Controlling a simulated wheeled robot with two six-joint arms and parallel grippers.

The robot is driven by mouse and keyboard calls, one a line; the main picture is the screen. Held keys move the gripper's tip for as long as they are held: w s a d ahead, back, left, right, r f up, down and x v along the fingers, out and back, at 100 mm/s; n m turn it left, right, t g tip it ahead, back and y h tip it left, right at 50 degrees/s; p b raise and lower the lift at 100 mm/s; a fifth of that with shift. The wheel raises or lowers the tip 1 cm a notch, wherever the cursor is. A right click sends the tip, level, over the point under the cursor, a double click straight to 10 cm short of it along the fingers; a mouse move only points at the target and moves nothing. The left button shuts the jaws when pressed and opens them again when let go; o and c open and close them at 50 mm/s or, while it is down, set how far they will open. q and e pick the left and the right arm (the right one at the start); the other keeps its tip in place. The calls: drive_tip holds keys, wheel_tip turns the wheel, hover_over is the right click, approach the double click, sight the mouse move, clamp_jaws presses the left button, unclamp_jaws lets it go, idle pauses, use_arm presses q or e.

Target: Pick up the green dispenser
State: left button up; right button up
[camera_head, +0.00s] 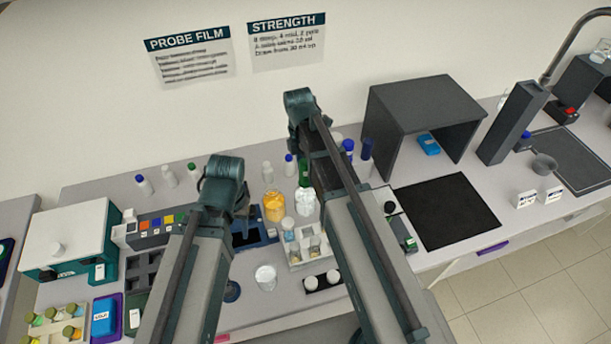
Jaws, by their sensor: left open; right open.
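A narrow green item (304,172), which may be the green dispenser, stands on the bench just left of my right arm. The arm partly covers it, so I cannot tell its full shape. My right gripper (318,172) is mostly hidden by its own wrist and forearm, close to this item; it is open. My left gripper (241,212) is open and hangs over the bench near the blue tray (262,229), largely hidden by its wrist. A small device with a green front (410,243) is right of my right forearm.
Blue-capped bottles (366,156) stand right of my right arm. A black mat (446,212) is bare before the grey hood (424,102).

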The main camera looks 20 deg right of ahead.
drive_tip(key=shift+f, duration=0.2)
clamp_jaws()
idle(0.3)
drive_tip(key=shift+r+p, duration=0.2)
drive_tip(key=shift+p, duration=0.1)
drive_tip(key=shift+w+d+r+p, duration=0.1)
drive_tip(key=shift+w+r+p, duration=0.05)
drive_tip(key=shift+r+p, duration=0.65)
wheel_tip(320, 180, up, 10)
drive_tip(key=w+p, duration=0.2)
drive_tip(key=p, duration=0.8)
drive_tip(key=s+d+r+p, duration=0.1)
drive_tip(key=s, duration=1.3)
drive_tip(key=shift+r, duration=0.2)
